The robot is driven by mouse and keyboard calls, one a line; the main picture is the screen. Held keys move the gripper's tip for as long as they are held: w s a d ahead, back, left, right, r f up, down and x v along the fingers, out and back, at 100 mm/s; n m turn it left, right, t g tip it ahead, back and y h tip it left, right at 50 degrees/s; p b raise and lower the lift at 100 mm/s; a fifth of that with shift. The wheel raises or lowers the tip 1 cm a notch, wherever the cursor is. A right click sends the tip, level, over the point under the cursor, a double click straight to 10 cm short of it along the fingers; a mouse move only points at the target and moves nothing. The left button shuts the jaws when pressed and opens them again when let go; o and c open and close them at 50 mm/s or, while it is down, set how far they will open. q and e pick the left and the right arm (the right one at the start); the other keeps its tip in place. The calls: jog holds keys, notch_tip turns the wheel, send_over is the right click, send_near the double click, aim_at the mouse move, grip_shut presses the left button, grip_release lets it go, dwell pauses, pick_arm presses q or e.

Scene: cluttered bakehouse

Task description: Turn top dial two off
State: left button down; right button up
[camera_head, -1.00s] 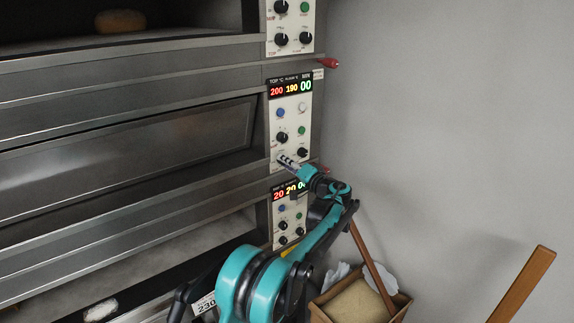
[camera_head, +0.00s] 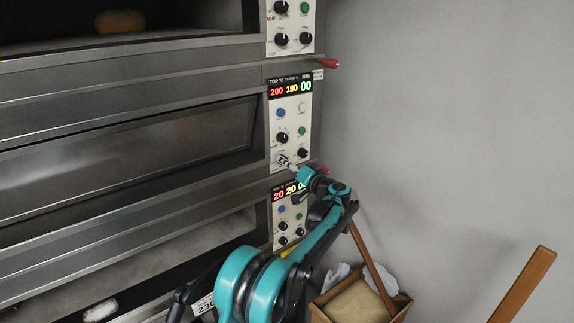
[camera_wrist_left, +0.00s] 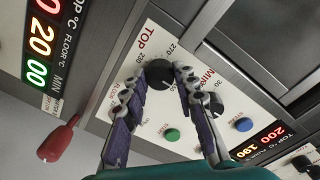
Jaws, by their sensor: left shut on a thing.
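The middle oven's white control panel (camera_head: 273,122) has a lit display (camera_head: 290,88) reading 200, 190 and 00. My left gripper (camera_head: 282,160) is at the panel's lower left corner and covers the dial there in the head view. In the left wrist view, a black round dial (camera_wrist_left: 160,72) beside the printed word TOP sits between the two fingertips of my left gripper (camera_wrist_left: 158,80), which is shut on it. The dial's pointer is not clear. My right gripper is not in view.
Other dials (camera_head: 282,137) and a green button (camera_head: 301,130) are close by on the panel. Red handles (camera_head: 329,63) stick out at the right edge. Below stands a box (camera_head: 400,304) with a wooden pole (camera_head: 372,258). The grey wall side is open.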

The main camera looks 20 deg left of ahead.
pick_arm(q)
jog(key=c, duration=1.2)
grip_release()
jog(key=shift+f, duration=0.1)
jog(key=v, duration=1.2)
jog(key=s+a+f+m+g+h+b, duration=0.1)
jog(key=s+a+f+g+h+b, duration=0.15)
jog(key=s+a+f, duration=0.45)
jog(key=s+a+f+g+h+b, duration=0.1)
jog(key=s+a+f+h+b, duration=0.2)
jog(key=s, duration=0.9)
jog(key=s+d+f+h+b, duration=0.2)
jog(key=s+f, duration=0.3)
jog(key=s, duration=0.2)
jog(key=s+d+f+h+b, duration=0.2)
jog(key=s+f+h, duration=0.1)
jog(key=s+f, duration=0.3)
jog(key=s+d+f+h+b, duration=0.2)
jog(key=s+f+h, duration=0.1)
jog(key=s+f, duration=0.3)
jog(key=shift+s+d, duration=0.15)
jog(key=shift+s, duration=0.4)
jog(key=shift+s+d, duration=0.2)
jog(key=shift+s, duration=0.35)
